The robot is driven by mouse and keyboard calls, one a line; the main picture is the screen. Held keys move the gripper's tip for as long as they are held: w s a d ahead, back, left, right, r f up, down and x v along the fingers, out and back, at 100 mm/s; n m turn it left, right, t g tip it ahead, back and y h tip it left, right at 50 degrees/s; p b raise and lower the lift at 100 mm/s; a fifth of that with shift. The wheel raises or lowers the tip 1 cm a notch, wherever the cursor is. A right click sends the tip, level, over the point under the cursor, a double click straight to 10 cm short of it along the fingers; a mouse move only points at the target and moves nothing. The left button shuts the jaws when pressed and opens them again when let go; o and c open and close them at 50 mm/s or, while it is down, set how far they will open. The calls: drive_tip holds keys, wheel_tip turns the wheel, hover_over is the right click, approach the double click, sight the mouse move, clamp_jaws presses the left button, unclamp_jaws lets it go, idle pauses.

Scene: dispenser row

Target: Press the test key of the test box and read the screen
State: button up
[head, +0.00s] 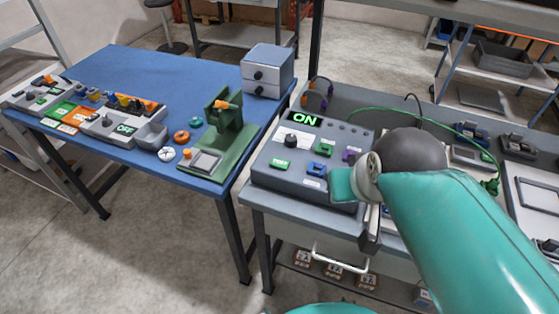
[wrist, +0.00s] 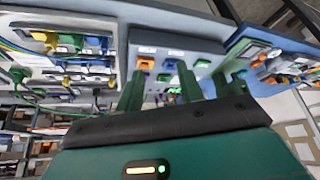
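A grey box (head: 262,172) with a sloped panel stands on the right bench. Its screen (head: 304,119) reads ON in green. The panel has a dark knob (head: 291,141), a green key (head: 280,164), a blue key (head: 316,169) and a purple key (head: 349,156). The key labels are too small to read. In the wrist view the box panel (wrist: 187,48) lies beyond my gripper (wrist: 180,82), with an orange key (wrist: 145,63) in view. My gripper's green fingers are apart, with nothing seen held between them. In the head view my arm hides the box's right side.
Cables and devices lie on the right bench behind my arm. Bare floor lies at front left.

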clamp_jaws()
idle(1.4)
